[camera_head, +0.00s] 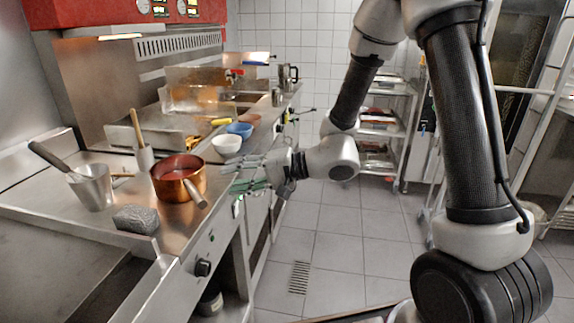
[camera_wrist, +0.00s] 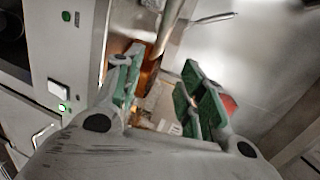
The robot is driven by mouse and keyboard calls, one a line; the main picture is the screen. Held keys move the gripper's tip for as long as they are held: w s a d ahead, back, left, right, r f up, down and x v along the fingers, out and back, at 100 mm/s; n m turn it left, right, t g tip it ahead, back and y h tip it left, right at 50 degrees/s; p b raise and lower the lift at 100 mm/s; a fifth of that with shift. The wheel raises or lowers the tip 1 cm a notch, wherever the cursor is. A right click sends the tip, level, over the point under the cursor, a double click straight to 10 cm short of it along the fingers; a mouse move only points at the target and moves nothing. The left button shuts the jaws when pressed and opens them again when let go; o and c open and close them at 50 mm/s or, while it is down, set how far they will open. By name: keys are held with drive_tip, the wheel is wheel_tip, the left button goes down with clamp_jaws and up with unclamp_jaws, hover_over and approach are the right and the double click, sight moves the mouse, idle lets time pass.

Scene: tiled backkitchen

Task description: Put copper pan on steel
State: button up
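The copper pan (camera_head: 180,184) stands upright on the steel counter (camera_head: 225,199) in the head view, with its inside looking reddish. Its handle (camera_head: 195,193) points toward the counter's front edge. My gripper (camera_head: 230,176) is just right of the pan, low over the counter, with its fingers pointing left toward it. In the wrist view my gripper (camera_wrist: 163,90) is open, its green-padded fingers spread apart. Copper colour of the pan (camera_wrist: 147,78) shows between and beyond them. A gap between gripper and pan shows in the head view.
Left of the pan stand a metal cup (camera_head: 92,188) with a tool in it and a pale holder (camera_head: 145,158) with a wooden handle. A grey scouring pad (camera_head: 136,218) lies in front. White (camera_head: 227,145) and blue (camera_head: 240,130) bowls stand behind my gripper.

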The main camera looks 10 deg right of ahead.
drive_tip(key=shift+r, duration=0.1)
drive_tip(key=s+d+r+n+g+h, duration=0.4)
drive_tip(key=s+d+h, duration=0.1)
drive_tip(key=s+d, duration=0.85)
drive_tip(key=s+d+r+t+h, duration=0.2)
drive_tip(key=d+r+h, duration=0.1)
drive_tip(key=d, duration=0.8)
drive_tip(key=s+d+r+t+h, duration=0.2)
drive_tip(key=d+h, duration=0.4)
drive_tip(key=d, duration=0.5)
drive_tip(key=shift+s+d+r+m+h, duration=0.3)
drive_tip(key=shift+s+r, duration=0.25)
drive_tip(key=shift+s, duration=0.2)
